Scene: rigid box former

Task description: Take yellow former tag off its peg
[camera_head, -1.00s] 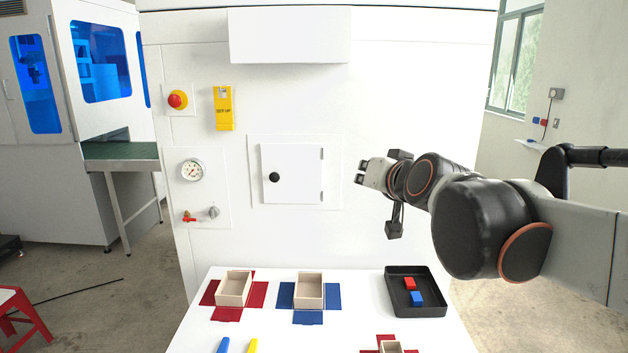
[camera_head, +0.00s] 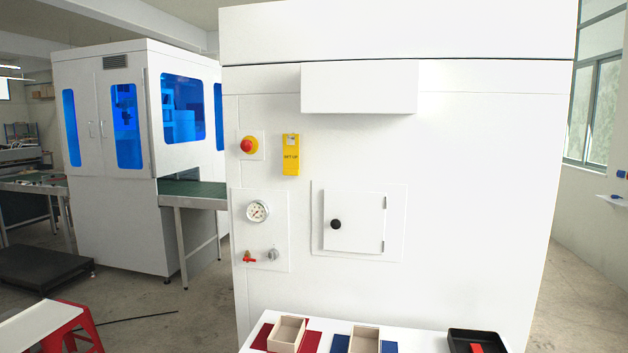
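The yellow former tag (camera_head: 291,158) hangs flat on the front of the white machine, right of the red emergency button. It reads "SET UP", and its top sits at a small light peg (camera_head: 291,139). My gripper and arm are out of the picture now, so I cannot see whether the gripper is open or shut.
Beside the tag are the red button (camera_head: 248,145), a gauge (camera_head: 257,211), a red valve (camera_head: 250,258) and a small door (camera_head: 354,221) with a black knob. A white hood (camera_head: 359,88) juts out above right. A table (camera_head: 418,337) with open boxes stands below.

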